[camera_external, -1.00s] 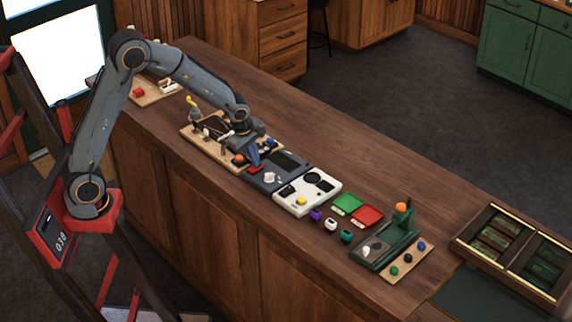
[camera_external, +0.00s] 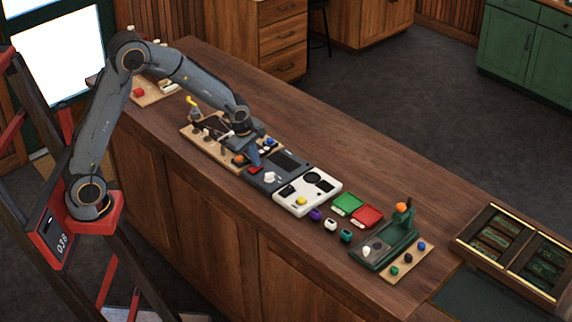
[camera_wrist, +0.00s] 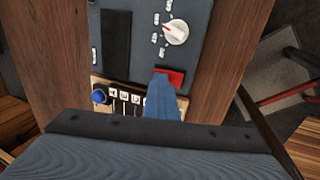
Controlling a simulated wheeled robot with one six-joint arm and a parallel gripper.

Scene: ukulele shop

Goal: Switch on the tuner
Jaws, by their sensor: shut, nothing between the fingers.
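A dark grey box (camera_external: 263,184), likely the tuner, lies on the counter with a black panel (camera_external: 285,161), a white knob (camera_external: 269,177) and a red switch (camera_external: 255,169). The wrist view shows the same red switch (camera_wrist: 175,74), white knob (camera_wrist: 175,31) with small marks around it, and black panel (camera_wrist: 116,45). My gripper (camera_external: 254,161) is shut and empty, its blue fingers (camera_wrist: 164,88) pointing down at the red switch's edge. The fingers hide part of the switch. I cannot tell whether they touch it or which way it is set.
A wooden board (camera_external: 197,139) with levers and knobs adjoins the dark box on the left. A white device (camera_external: 291,208) adjoins it on the right. Green (camera_external: 348,203) and red (camera_external: 367,216) pads lie further right. The counter (camera_external: 330,160) behind is clear.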

